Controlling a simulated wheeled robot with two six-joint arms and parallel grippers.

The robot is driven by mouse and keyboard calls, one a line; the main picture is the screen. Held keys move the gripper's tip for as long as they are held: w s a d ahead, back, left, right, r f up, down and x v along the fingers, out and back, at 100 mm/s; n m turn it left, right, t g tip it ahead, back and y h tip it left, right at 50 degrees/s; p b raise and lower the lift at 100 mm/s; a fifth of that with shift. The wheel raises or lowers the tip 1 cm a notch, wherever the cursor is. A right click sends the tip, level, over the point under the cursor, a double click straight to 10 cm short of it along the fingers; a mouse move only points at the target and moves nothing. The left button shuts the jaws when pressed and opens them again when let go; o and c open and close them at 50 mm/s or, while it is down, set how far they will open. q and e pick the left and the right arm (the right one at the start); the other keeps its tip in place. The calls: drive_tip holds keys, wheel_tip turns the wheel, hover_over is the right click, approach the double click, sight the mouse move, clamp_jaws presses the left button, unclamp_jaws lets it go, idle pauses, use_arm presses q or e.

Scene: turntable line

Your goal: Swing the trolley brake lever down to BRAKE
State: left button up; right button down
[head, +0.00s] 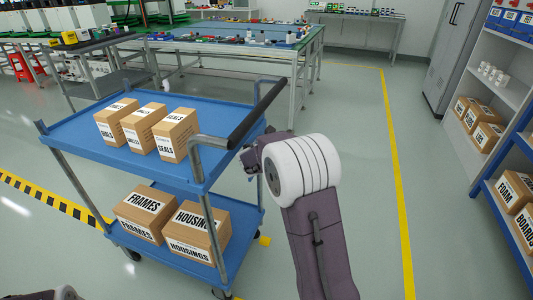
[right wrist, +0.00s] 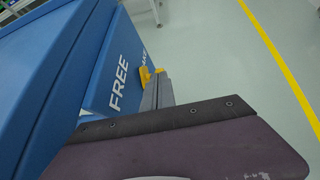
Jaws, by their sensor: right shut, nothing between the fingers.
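The blue trolley (head: 215,95) stands left of centre in the head view. In the right wrist view its blue side panel (right wrist: 98,95) carries the word FREE and, further right, a partly hidden word ending in AKE. The yellow brake lever (right wrist: 147,76) shows beside these words, partly covered by my fingers. My right gripper (right wrist: 158,88) is shut and empty, with its fingertips at the lever; I cannot tell whether they touch it. In the head view my right arm hides the fingers and the lever. My left gripper is out of view.
Three cartons (head: 146,128) stand on the trolley's top shelf, and two larger ones (head: 197,233) on the lower shelf. The dark push handle (head: 257,112) rises close to my right wrist. Open floor (head: 355,150) lies right of the trolley, with shelving (head: 505,85) beyond.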

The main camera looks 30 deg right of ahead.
drive_tip(key=p+v, duration=0.2)
drive_tip(key=v, duration=0.7)
drive_tip(key=shift+p, duration=0.3)
drive_tip(key=shift+s, duration=0.1)
drive_tip(key=s+a+f+m+g+y, duration=0.3)
drive_tip(key=s+a+f+m, duration=0.2)
drive_tip(key=s+m, duration=0.35)
drive_tip(key=s+a+f+m+g+y, duration=0.2)
drive_tip(key=s+a+f+m, duration=0.25)
drive_tip(key=s+m, duration=0.4)
drive_tip(key=s+a+f+m+g+y, duration=0.3)
drive_tip(key=s+a+f+m, duration=0.3)
drive_tip(key=m, duration=0.5)
wheel_tip(320, 180, up, 32)
drive_tip(key=d+p, duration=0.1)
drive_tip(key=p, duration=3)
drive_tip(key=shift+d+n, duration=0.35)
drive_tip(key=shift+n, duration=0.05)
